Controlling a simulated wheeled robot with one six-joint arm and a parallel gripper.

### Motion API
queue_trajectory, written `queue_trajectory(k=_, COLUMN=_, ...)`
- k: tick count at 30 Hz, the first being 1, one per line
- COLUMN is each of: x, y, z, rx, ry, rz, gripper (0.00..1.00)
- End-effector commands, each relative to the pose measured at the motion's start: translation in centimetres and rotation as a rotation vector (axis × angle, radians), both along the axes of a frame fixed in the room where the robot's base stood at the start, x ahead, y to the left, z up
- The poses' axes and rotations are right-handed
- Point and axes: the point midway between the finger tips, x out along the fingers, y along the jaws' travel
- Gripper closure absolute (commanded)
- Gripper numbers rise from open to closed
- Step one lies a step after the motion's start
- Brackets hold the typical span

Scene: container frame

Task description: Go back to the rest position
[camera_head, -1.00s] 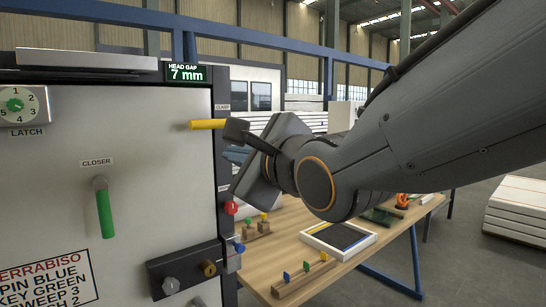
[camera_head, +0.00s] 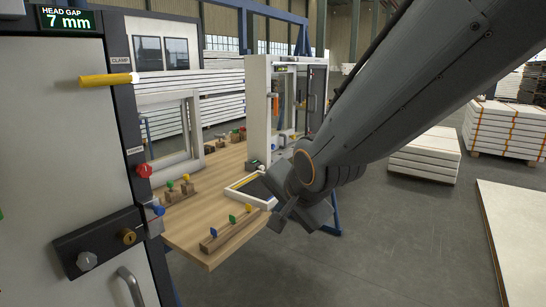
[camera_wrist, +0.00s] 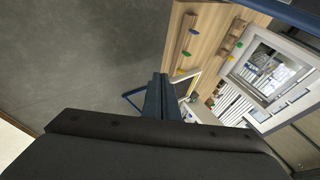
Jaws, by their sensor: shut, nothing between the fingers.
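My gripper (camera_head: 284,218) is at the lower end of my arm, to the right of the wooden bench's near edge in the head view. Its fingers are small and partly hidden by the wrist there. In the wrist view my gripper (camera_wrist: 160,95) shows its two dark fingers close together, with nothing seen between them. It is clear of the cabinet and of the yellow clamp handle (camera_head: 108,80), which sticks out to the left.
The wooden bench (camera_head: 188,230) carries a white-framed tray (camera_head: 237,190) and a rack with coloured pegs (camera_head: 232,228), close to my gripper. The cabinet (camera_head: 60,150) stands at left. Pallets of white boards (camera_head: 425,153) stand at right. Grey floor (camera_head: 400,240) is open between.

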Motion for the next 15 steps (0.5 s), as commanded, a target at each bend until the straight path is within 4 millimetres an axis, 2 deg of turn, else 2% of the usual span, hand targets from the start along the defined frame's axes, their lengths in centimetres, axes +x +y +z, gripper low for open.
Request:
queue_trajectory(k=1, x=-0.5, y=-2.7, z=-2.0, rx=-0.095, ry=0.043, rz=0.036, gripper=1.00)
queue_trajectory(k=6, x=-4.2, y=-10.2, z=-7.5, rx=-0.351, ry=0.227, rz=0.234, gripper=1.00)
queue_trajectory(k=10, x=-7.9, y=-14.5, z=-10.5, rx=-0.454, ry=0.372, rz=0.409, gripper=1.00)
queue_trajectory(k=15, x=-11.7, y=-17.5, z=-12.3, rx=-0.495, ry=0.491, rz=0.589, gripper=1.00)
